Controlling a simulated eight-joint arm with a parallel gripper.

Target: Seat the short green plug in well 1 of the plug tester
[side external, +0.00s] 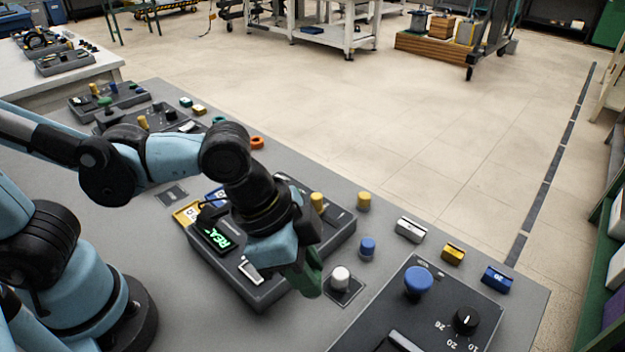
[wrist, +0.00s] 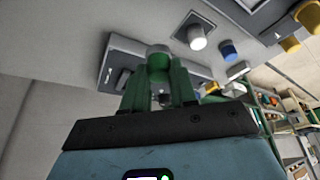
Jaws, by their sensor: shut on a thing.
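My gripper (side external: 308,282) has green fingers pointing down over the near right end of a dark grey box with a lit green display, which looks like the plug tester (side external: 262,294). In the wrist view my gripper (wrist: 160,88) is shut on the short green plug (wrist: 158,62), whose rounded end shows between the fingers. In the side view the plug is hidden or blends with the green fingers. A yellow plug (side external: 317,203) stands on the box's far side. My wrist covers much of the box's top, so I cannot make out well 1.
A white plug (side external: 341,276) stands on a dark plate close to the right of my fingers. A blue plug (side external: 367,246) and a yellow one (side external: 363,201) stand beyond it. A panel with a blue knob (side external: 418,281) is at front right.

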